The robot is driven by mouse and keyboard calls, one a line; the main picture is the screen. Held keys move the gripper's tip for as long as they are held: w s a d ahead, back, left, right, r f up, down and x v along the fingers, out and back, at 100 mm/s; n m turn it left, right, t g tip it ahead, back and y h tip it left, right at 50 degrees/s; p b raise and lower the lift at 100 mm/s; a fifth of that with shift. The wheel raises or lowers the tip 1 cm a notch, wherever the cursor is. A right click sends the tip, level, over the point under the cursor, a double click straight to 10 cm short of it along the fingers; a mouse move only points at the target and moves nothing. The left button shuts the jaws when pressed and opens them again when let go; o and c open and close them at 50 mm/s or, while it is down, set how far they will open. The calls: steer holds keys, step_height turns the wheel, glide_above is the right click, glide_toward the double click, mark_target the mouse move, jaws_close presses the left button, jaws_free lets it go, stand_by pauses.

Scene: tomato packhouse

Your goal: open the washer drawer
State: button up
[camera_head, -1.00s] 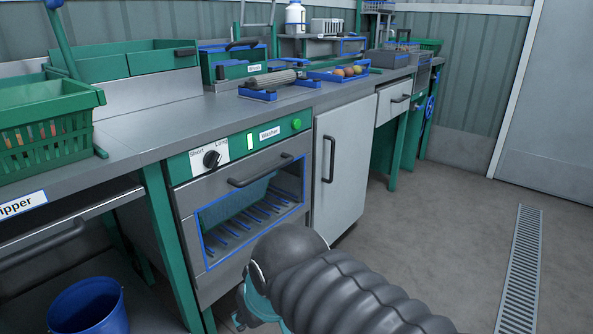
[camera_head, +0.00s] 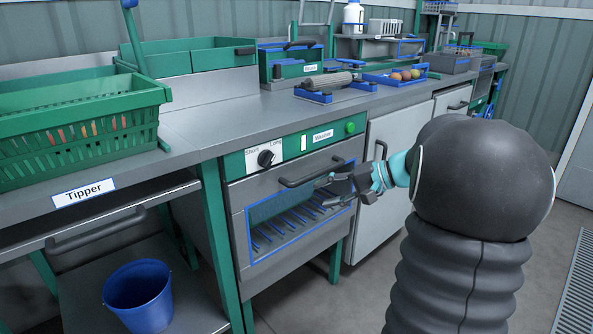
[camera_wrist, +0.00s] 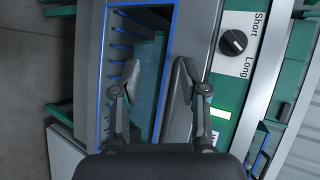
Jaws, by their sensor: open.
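The washer (camera_head: 230,165) has a green panel with a dial, a "Washer" label and a green button. Its grey drawer has a dark bar handle (camera_head: 300,178) above a blue-framed window (camera_head: 260,237); the drawer looks closed. My gripper (camera_head: 325,192) is open in front of the drawer, just below the handle's right end. In the wrist view, my gripper (camera_wrist: 156,68) has one finger over the window and the other near the dark handle (camera_wrist: 179,118). The handle is partly hidden there, and I cannot tell whether a finger touches it.
A grey cabinet door (camera_head: 390,140) is right of the washer. A "Tipper" bench with a green crate (camera_head: 75,130) and a blue bucket (camera_head: 140,297) stands at left. The counter holds a blue tray (camera_head: 395,78) of tomatoes.

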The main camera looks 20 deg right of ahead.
mark_target(321, 174)
steer(key=w+d+m+t, duration=0.2)
steer(key=w+d+t, duration=0.15)
steer(key=d, duration=0.85)
steer(key=shift+t+y, duration=0.45)
steer(key=shift+y, duration=0.05)
steer(key=p+x, duration=0.1)
steer(key=x, duration=1.2)
steer(key=shift+f, duration=0.2)
jaws_close()
